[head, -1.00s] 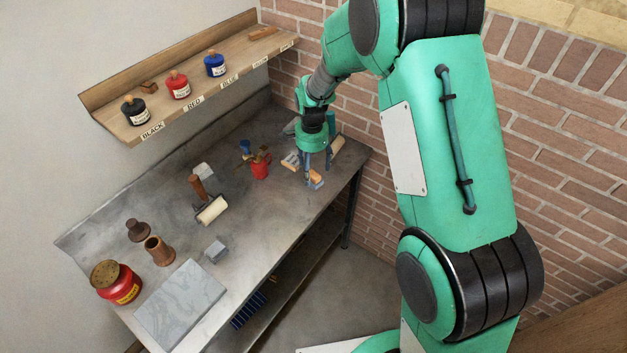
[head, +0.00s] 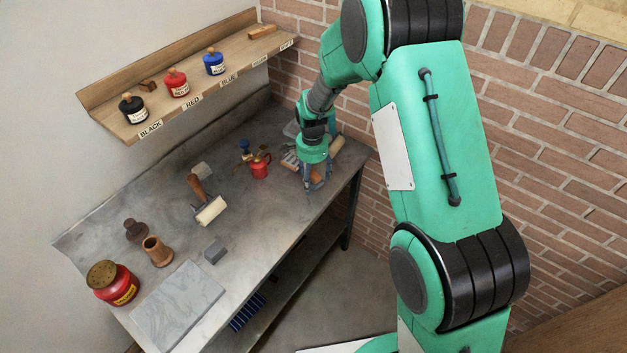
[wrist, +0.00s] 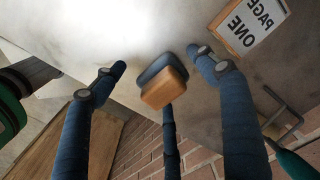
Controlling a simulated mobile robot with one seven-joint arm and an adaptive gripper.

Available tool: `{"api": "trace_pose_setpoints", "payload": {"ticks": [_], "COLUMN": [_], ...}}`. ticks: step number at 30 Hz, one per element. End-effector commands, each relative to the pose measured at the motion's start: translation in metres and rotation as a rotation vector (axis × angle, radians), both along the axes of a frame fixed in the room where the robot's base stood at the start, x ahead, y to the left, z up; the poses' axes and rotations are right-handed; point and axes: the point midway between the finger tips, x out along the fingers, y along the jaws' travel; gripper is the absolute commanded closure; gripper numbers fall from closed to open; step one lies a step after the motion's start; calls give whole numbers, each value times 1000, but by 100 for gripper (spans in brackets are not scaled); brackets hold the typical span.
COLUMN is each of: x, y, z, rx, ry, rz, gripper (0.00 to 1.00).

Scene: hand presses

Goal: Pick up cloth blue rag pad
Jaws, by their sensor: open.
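A small block with a tan wooden part and a blue-grey pad (wrist: 164,84) lies on the bench top in the wrist view, between my open fingers. I take it to be the blue rag pad. My gripper (head: 316,187) is near the bench's front right edge in the head view, pointing down, its fingers around the block's place and largely hiding it. In the wrist view my gripper (wrist: 162,62) has its blue fingers spread to either side of the block, with one more behind it. I cannot tell whether they touch it.
A "PAGE ONE" card (wrist: 249,26) lies close by. The brick wall (head: 560,190) is to the right. A blue striped cloth (head: 247,312) lies below.

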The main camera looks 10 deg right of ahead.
Motion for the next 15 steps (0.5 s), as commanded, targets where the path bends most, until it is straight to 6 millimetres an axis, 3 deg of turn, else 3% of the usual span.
{"api": "trace_pose_setpoints", "payload": {"ticks": [12,13,15], "x": [0,0,0], "y": [0,0,0], "z": [0,0,0], "rx": [0,0,0], "ry": [0,0,0], "rz": [0,0,0], "gripper": [27,29,43]}}
